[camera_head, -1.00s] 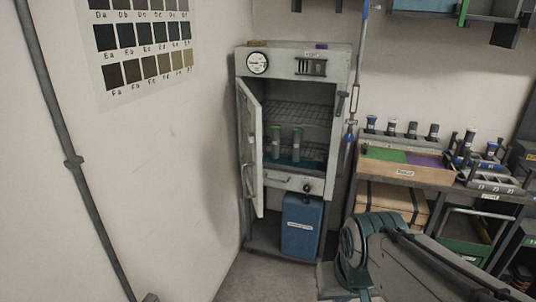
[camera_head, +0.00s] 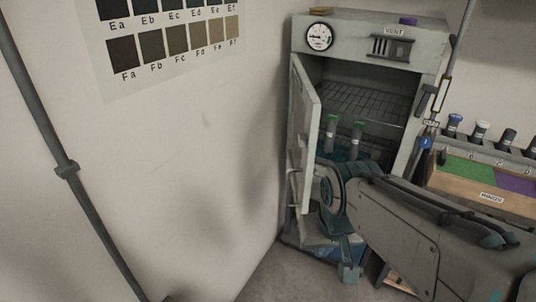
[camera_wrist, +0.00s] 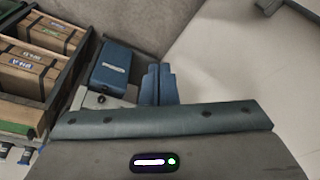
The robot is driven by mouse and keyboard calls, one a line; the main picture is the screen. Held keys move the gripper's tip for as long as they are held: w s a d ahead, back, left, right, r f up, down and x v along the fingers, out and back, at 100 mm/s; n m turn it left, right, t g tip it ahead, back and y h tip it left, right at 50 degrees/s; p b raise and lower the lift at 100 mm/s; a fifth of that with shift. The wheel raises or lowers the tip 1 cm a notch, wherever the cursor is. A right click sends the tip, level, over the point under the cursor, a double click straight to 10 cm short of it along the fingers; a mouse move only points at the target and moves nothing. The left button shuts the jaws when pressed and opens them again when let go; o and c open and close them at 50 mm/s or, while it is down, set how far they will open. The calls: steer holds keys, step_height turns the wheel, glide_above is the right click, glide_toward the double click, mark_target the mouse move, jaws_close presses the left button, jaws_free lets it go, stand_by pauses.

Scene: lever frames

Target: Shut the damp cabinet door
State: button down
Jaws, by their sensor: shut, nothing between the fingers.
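The damp cabinet (camera_head: 345,28) is pale grey, with a dial and a vent on its top panel. Its door (camera_head: 302,125) hangs open on the left side, swung out toward me near the left wall, and wire shelves and green-capped tubes (camera_head: 356,140) show inside. My arm covers the cabinet's lower front and the door's lower right edge. My gripper (camera_head: 350,272) points down in front of the cabinet's base, to the right of the door's lower part. I cannot tell whether it touches the door. In the wrist view its teal fingers (camera_wrist: 158,84) are together and empty.
A blue box (camera_wrist: 112,66) lies close beside my fingers in the wrist view. Wooden crates (camera_wrist: 45,42) stand on a shelf there. A bench tray (camera_head: 490,190) is right of the cabinet.

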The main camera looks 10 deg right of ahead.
steer(key=w+a+m+h+p, duration=0.1)
steer(key=w+a+h+p, duration=0.1)
steer(key=w, duration=0.7)
steer(key=w+a+m+h+p, duration=0.1)
steer(key=w+a+h, duration=0.15)
steer(key=w, duration=0.75)
steer(key=t+h+p, duration=0.1)
steer(key=h+p, duration=0.1)
steer(key=p, duration=0.1)
glide_toward(303, 182)
steer(key=a+x, duration=0.1)
steer(key=x, duration=0.4)
steer(key=shift+d+f+y, duration=0.15)
steer(key=shift+d+y, duration=0.1)
steer(key=shift+d, duration=0.25)
